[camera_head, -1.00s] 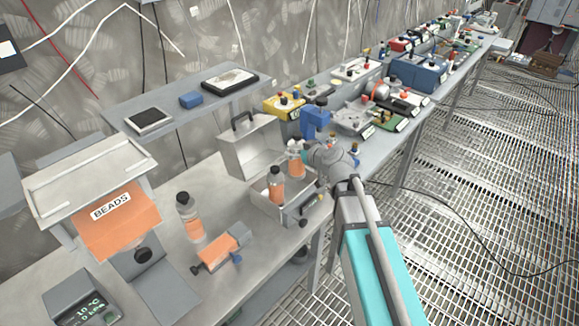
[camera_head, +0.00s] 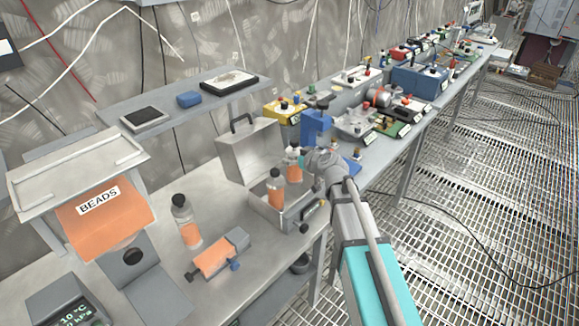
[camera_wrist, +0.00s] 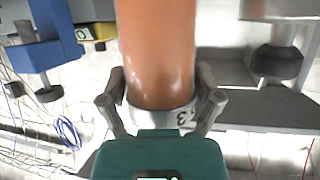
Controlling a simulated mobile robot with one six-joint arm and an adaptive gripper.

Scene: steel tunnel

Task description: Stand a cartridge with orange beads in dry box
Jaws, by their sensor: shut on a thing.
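My gripper (camera_wrist: 160,105) is shut on a cartridge (camera_wrist: 158,50) filled with orange beads; a pale band with markings shows near the fingers. In the head view this held cartridge (camera_head: 293,163) looks upright, beside or over the back right of the dry box; I cannot tell whether it touches the box. The dry box (camera_head: 262,212) is an open grey metal case with its lid (camera_head: 247,152) raised. Another dark-capped orange cartridge (camera_head: 275,190) stands in it. A third cartridge (camera_head: 186,222) stands on the bench to the left.
An orange hopper marked BEADS (camera_head: 105,222) stands at the left. An orange and grey device (camera_head: 218,255) lies in front of the box. A blue fixture (camera_head: 316,126) stands just behind my gripper. A shelf (camera_head: 165,118) overhangs the bench's back.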

